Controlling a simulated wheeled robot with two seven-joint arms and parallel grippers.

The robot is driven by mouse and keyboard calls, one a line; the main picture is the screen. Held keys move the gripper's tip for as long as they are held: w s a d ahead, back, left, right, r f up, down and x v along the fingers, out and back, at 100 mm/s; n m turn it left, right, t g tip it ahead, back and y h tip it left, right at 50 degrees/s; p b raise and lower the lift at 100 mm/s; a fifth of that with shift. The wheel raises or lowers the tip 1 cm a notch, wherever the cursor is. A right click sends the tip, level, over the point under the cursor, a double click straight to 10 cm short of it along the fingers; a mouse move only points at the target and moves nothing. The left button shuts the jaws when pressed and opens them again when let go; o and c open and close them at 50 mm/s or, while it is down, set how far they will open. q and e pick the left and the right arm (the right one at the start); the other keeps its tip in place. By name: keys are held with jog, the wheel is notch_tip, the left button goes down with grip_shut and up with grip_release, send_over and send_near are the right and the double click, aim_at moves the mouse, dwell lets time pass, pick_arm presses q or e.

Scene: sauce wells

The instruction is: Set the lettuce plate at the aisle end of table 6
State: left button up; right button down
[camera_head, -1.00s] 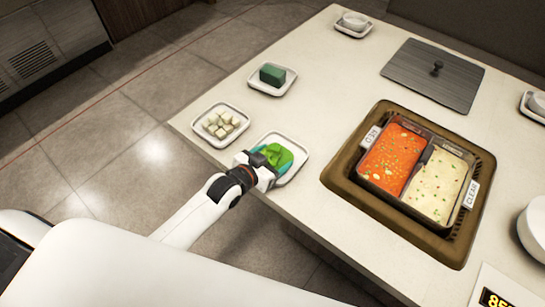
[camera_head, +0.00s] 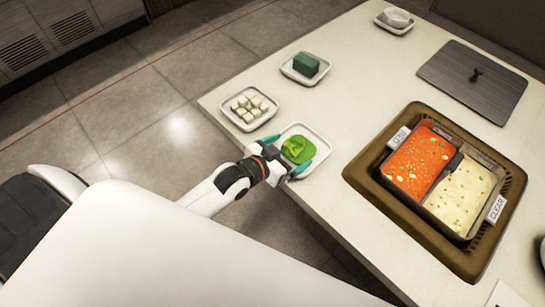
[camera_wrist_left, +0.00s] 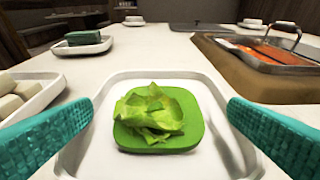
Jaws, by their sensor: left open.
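The lettuce plate is a white square plate (camera_head: 318,137) with green lettuce (camera_head: 297,150) on it. It lies flat on the table (camera_head: 370,75) close to its near left edge. In the left wrist view the lettuce (camera_wrist_left: 152,110) sits on a green square piece (camera_wrist_left: 185,139) in the middle of the white plate (camera_wrist_left: 215,165). My left gripper (camera_head: 286,156) is open, its teal fingertips wide apart on either side of the lettuce at the plate's near side. Both fingers stand clear of the lettuce. I cannot tell whether they touch the plate's rim. My right gripper is not in view.
A plate of white cubes (camera_head: 250,107) stands just beyond the lettuce plate, with a dark green block on another plate (camera_head: 305,68) farther on. The two-part soup pot (camera_head: 444,178) sits in a brown surround (camera_head: 365,180) to the right. A dark lid (camera_head: 473,80) lies behind it.

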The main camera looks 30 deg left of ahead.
pick_arm(q)
jog(key=v, duration=0.8)
